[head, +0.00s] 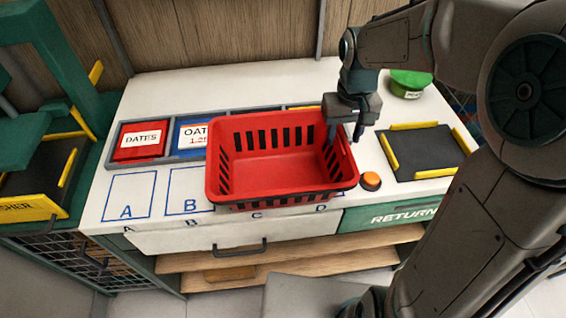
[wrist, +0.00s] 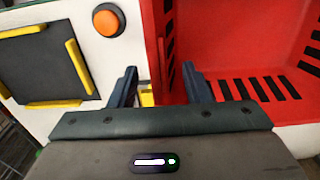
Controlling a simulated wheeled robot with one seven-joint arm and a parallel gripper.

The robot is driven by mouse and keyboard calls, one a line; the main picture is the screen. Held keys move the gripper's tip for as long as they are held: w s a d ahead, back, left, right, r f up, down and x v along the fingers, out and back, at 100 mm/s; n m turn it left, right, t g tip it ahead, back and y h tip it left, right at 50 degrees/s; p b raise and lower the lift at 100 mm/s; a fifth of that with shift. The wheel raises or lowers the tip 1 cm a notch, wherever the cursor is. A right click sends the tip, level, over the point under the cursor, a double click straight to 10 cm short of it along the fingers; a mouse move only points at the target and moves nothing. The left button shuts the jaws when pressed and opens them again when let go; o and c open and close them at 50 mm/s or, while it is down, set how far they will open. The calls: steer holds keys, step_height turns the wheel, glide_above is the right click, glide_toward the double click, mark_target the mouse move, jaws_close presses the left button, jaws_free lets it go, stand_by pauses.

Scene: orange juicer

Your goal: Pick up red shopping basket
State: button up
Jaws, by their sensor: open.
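A red shopping basket (head: 275,174) with black slots sits upright on the white counter in the head view, over parts of the marked squares and the bin row. It fills the right side of the wrist view (wrist: 240,40). My gripper (head: 345,130) is at the basket's right wall. In the wrist view my gripper (wrist: 158,88) is open, pointing at that wall. One finger shows on the counter side and the other on the basket's inner side, with the wall's rim between them. Whether either finger touches the wall cannot be told.
An orange button (head: 370,181) stands just right of the basket. A dark pad with yellow edges (head: 421,152) lies farther right, with a green round container (head: 410,83) behind it. Bins labelled DATES (head: 142,140) and OAT stand left. The back left counter is clear.

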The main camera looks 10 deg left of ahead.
mark_target(344, 141)
step_height(344, 141, down, 3)
steer(key=shift+f, duration=0.15)
steer(key=shift+w+d, duration=0.1)
steer(key=shift+c, duration=0.3)
jaws_close()
